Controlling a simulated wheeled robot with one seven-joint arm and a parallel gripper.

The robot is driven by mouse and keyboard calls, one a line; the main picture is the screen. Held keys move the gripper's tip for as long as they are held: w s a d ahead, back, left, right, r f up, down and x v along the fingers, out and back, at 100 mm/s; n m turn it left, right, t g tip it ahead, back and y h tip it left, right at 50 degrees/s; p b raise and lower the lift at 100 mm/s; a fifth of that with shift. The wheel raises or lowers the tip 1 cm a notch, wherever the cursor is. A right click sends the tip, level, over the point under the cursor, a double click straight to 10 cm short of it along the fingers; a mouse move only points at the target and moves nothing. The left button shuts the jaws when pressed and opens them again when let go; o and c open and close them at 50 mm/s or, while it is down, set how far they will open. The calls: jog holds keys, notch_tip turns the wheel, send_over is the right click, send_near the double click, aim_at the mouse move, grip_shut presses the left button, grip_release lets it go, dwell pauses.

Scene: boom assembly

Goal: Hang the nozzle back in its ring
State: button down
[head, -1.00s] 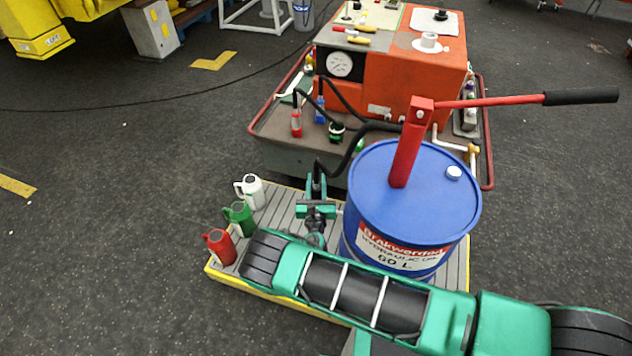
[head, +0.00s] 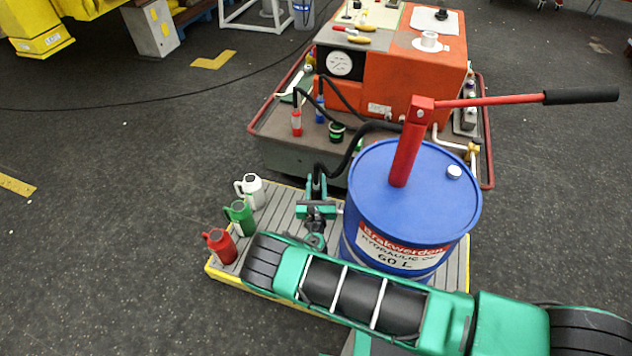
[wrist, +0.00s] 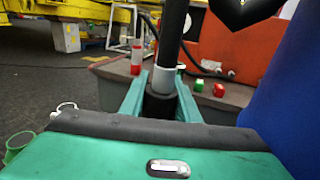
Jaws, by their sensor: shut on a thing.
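My gripper (head: 317,186) is beside the blue oil drum (head: 400,200), to its left and above the slatted platform (head: 278,212). In the wrist view my gripper (wrist: 161,84) has its two green fingers closed on the nozzle (wrist: 163,79), a dark, roughly upright piece with a grey collar. The black hose (wrist: 173,35) rises from it, and in the head view the hose (head: 352,150) curves over toward the drum. The nozzle's lower end is hidden by my gripper body. I cannot make out the ring clearly in either view.
The orange pump unit (head: 415,85) on its grey tray stands behind the drum. The red hand pump (head: 408,150) rises from the drum's top. White (head: 251,190), green (head: 240,217) and red (head: 221,246) jugs stand along the platform's left edge. Open floor lies further left.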

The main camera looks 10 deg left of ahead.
aim_at(316, 195)
jog(key=shift+f, duration=0.2)
jog(key=c, duration=1.6)
grip_release()
jog(key=shift+s+d, duration=0.3)
jog(key=shift+s, duration=1.5)
jog(key=shift+s+d, duration=0.3)
jog(key=shift+s, duration=1.5)
jog(key=shift+s+d, duration=0.3)
jog(key=shift+s, duration=1.5)
jog(key=shift+s, duration=0.1)
